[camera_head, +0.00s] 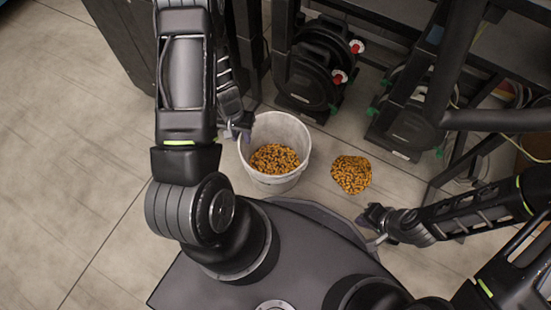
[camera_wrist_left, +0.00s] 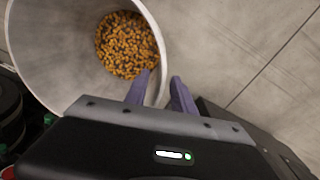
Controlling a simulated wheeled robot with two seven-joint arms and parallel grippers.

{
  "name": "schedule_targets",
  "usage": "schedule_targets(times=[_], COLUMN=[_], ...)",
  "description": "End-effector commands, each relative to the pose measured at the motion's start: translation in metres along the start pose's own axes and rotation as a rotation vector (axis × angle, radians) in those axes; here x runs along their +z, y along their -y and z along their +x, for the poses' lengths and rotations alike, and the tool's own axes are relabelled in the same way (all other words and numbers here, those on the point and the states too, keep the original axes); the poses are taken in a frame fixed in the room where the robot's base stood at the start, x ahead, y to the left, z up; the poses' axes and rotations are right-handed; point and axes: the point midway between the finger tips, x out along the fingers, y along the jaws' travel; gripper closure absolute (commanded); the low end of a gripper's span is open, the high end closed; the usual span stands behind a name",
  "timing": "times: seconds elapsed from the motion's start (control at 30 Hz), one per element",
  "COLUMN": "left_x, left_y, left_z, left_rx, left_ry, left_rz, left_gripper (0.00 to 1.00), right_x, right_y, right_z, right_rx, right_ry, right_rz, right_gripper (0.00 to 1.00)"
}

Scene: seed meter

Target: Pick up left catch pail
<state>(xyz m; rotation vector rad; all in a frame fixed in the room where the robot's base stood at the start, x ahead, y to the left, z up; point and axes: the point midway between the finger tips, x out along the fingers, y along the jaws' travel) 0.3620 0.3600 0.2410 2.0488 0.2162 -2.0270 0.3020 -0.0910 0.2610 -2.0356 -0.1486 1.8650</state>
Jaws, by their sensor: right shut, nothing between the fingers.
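The white catch pail (camera_head: 280,183) stands upright on the floor in front of my base, with orange and dark seed (camera_head: 272,159) in its bottom. In the left wrist view the pail (camera_wrist_left: 55,50) fills the upper left. My left gripper (camera_head: 238,129) is at the pail's left rim in the head view. In the left wrist view its fingers (camera_wrist_left: 161,82) are apart, one inside the pail and one outside, with the rim between them. Contact with the wall is not clear. My right gripper (camera_head: 372,217) is shut and empty, low on the right.
A pile of the same seed (camera_head: 351,174) lies on bare floor right of the pail. Black seed meter units (camera_head: 311,78) with red knobs and dark frame bars stand behind it. The tiled floor (camera_head: 75,150) on the left is clear.

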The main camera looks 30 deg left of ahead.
Motion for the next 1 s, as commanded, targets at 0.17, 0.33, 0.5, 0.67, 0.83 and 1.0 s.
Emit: schedule_targets(times=[0.17,0.33,0.5,0.67,0.83,1.0], left_x=[0.0,0.0,0.0,-0.002,-0.004,-0.005], left_y=[0.0,0.0,0.0,0.0,-0.001,-0.001], left_z=[0.022,0.022,0.023,0.041,0.067,0.075], left_rx=[0.0,0.0,0.0,0.0,0.0,0.0], left_ry=[0.001,0.0,0.0,0.001,0.001,0.0], left_rz=[0.0,0.0,0.0,0.0,-0.001,0.0], left_gripper=[0.69,0.69,0.69,0.69,0.69,0.69], right_x=[-0.001,-0.001,-0.001,-0.002,-0.003,-0.004], right_y=[-0.004,-0.003,-0.004,-0.007,-0.012,-0.013], right_z=[0.011,0.011,0.012,0.024,0.04,0.042], right_rx=[0.0,0.0,0.0,0.0,0.001,0.001], right_ry=[-0.004,-0.005,-0.005,-0.01,-0.016,-0.021], right_rz=[0.001,0.001,0.001,0.001,0.002,0.003], right_gripper=[1.0,1.0,1.0,1.0,1.0,1.0])
